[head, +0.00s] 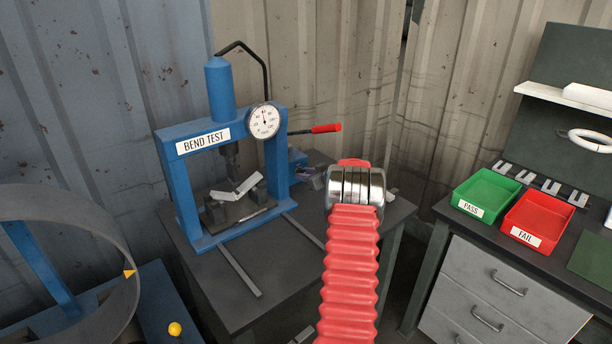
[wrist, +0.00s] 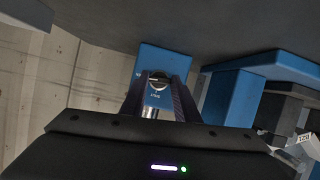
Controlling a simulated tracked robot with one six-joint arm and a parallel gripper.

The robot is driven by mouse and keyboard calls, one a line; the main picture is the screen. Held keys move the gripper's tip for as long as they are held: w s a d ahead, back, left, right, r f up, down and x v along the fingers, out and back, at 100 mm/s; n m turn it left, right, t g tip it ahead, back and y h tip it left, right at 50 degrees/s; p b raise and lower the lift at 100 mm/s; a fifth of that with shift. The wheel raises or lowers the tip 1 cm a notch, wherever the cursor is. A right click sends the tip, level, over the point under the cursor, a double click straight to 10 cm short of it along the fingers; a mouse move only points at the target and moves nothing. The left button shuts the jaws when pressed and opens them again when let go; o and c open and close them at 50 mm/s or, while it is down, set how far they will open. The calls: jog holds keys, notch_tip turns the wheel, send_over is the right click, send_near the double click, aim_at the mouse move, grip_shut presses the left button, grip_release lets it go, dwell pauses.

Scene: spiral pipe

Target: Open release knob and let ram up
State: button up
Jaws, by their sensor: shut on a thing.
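The blue press (head: 172,165) labelled BEND TEST stands on a dark bench. Its dark ram (head: 231,153) points down at a bent pale specimen (head: 236,191); I cannot tell whether they touch. The round gauge (head: 264,122) has its needle near the top. The blue pump (head: 297,160) with a red-handled lever (head: 326,128) is behind the right post. In the wrist view my gripper (wrist: 159,79) is shut on a small round metallic release knob (wrist: 158,84) in front of a blue block (wrist: 168,66). My arm hides the gripper in the head view.
A green PASS tray (head: 487,194) and red FAIL tray (head: 538,220) sit on the right workbench (head: 446,214). A large grey ring (head: 135,285) stands at left. Corrugated walls close off the back.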

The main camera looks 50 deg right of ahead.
jog(key=shift+f+m+y, duration=0.1)
jog(key=shift+m+y, duration=0.3)
dwell(0.4)
jog(key=o, duration=1)
jog(key=shift+o, duration=0.2)
jog(key=v, duration=1.4)
jog(key=shift+s+d+f, duration=0.1)
jog(key=shift+d, duration=0.05)
